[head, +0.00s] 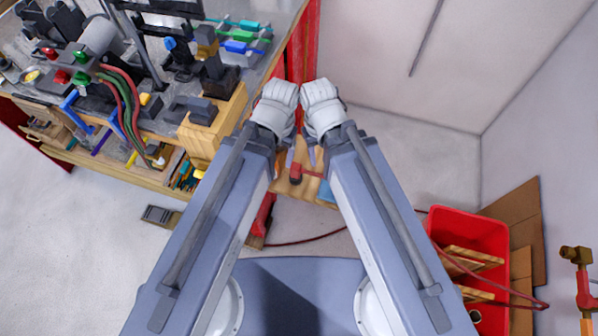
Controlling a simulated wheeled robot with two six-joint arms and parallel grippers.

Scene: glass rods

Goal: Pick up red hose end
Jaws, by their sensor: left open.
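A red hose (120,78) curves over the workbench at the left, bundled with green hoses (110,96). The bundle hangs toward the bench's front edge, with its ends close together near a metal fitting (158,161); which end is red is too small to tell. My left gripper (291,158) is open, small and partly hidden below the folded arm, well right of the hoses and apart from them. My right gripper (312,156) is beside it, mostly hidden by its arm, and its jaws cannot be made out.
The workbench (232,103) is crowded with clamps, blocks and tools. A red crate (470,232) with wooden pieces stands on the floor at right, near cardboard (527,225). A thin dark red line (305,240) runs along the floor. Floor at lower left is mostly clear.

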